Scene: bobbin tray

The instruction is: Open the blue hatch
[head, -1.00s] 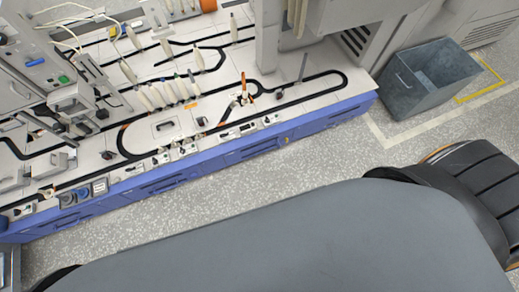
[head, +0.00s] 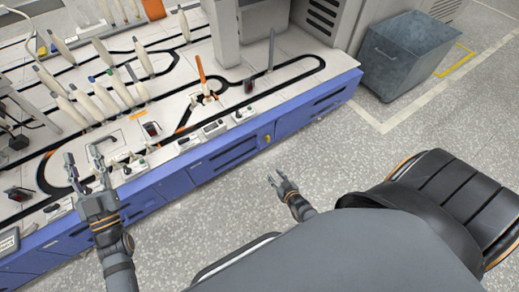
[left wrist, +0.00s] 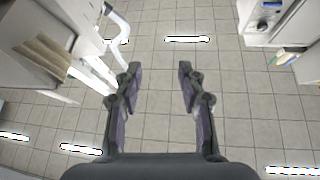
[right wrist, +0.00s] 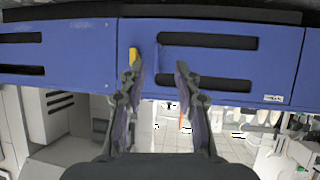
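The blue hatch (head: 240,156) is a slotted panel in the blue front of the machine base, and it looks flush and shut. It also fills much of the upper right wrist view (right wrist: 215,62). A yellow latch (head: 267,139) sits at its edge, and shows in the right wrist view (right wrist: 133,57) close by one fingertip; contact cannot be told. My right gripper (head: 276,178) is open and empty in front of the hatch, over the floor. My left gripper (head: 83,160) is open and empty above the left front edge of the machine.
The machine top (head: 180,75) carries several pale bobbins (head: 120,88), a black track and an orange piece (head: 200,70). A grey bin (head: 408,55) stands on the floor at the right. The speckled floor (head: 340,150) before the blue front is clear.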

